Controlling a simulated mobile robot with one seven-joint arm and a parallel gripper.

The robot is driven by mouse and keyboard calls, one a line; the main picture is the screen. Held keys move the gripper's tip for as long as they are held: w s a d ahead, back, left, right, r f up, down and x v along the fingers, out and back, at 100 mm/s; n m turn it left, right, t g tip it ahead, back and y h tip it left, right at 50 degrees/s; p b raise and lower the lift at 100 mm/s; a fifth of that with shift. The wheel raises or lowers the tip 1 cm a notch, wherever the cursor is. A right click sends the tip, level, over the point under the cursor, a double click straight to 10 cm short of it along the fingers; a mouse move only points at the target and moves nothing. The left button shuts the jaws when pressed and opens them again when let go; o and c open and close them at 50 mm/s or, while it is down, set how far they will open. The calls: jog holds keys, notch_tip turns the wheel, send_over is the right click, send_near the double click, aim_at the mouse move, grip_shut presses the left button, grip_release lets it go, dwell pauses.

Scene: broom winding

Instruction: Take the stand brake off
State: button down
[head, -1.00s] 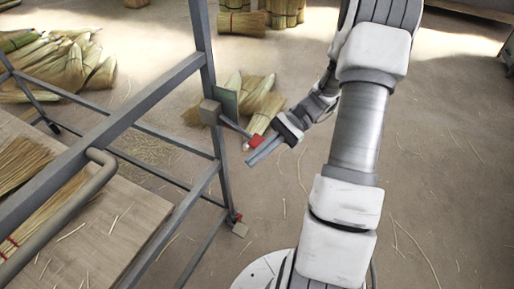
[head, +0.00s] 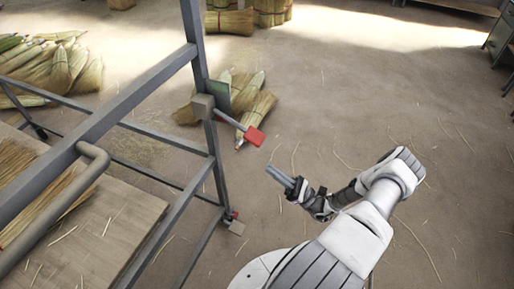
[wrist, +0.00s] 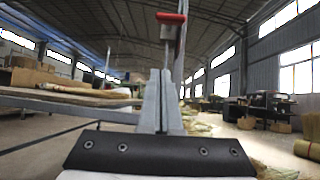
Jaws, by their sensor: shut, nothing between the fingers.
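The grey metal stand (head: 110,112) is at the left of the head view. A lever with a red handle (head: 254,136) sticks out to the right and slightly down from a box (head: 203,106) on its upright post. My gripper (head: 272,172) is shut and empty, below and right of the red handle, with a visible gap. In the wrist view the red handle (wrist: 170,18) shows above my shut fingers (wrist: 160,85). A smaller red part (head: 234,214) is at the foot of the post, near the floor; I cannot tell which red part is the brake.
A wooden shelf (head: 115,215) with broom straw lies inside the stand. A bent grey handle bar (head: 85,180) runs along its near side. Straw bundles (head: 258,110) lie on the floor behind the post. The floor on the right is mostly clear.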

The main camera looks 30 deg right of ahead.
aim_at(259, 145)
jog(key=shift+s+d+f+m+t+h, duration=0.15)
jog(key=shift+f+m+t+h, duration=0.1)
jog(key=shift+m+t+h, duration=0.2)
jog(key=shift+w+d+f+m+t+h, duration=0.15)
jog(key=shift+f+m+t+h, duration=0.1)
jog(key=shift+m+t+h, duration=0.15)
jog(key=shift+w+a+r+b, duration=0.25)
jog(key=shift+w+a+r, duration=0.45)
jog(key=shift+r, duration=0.95)
jog(key=shift+w+a+r+b, duration=0.2)
jog(key=shift+w+a+r, duration=0.5)
jog(key=shift+r, duration=1)
jog(key=shift+w+a+r+b, duration=0.35)
jog(key=shift+w+r, duration=0.55)
jog(key=shift+r, duration=0.75)
jog(key=shift+a+r+p, duration=0.1)
jog(key=shift+p, duration=0.2)
jog(key=shift+s+r+g+p, duration=0.25)
jog(key=shift+r+p, duration=0.1)
jog(key=shift+p, duration=0.4)
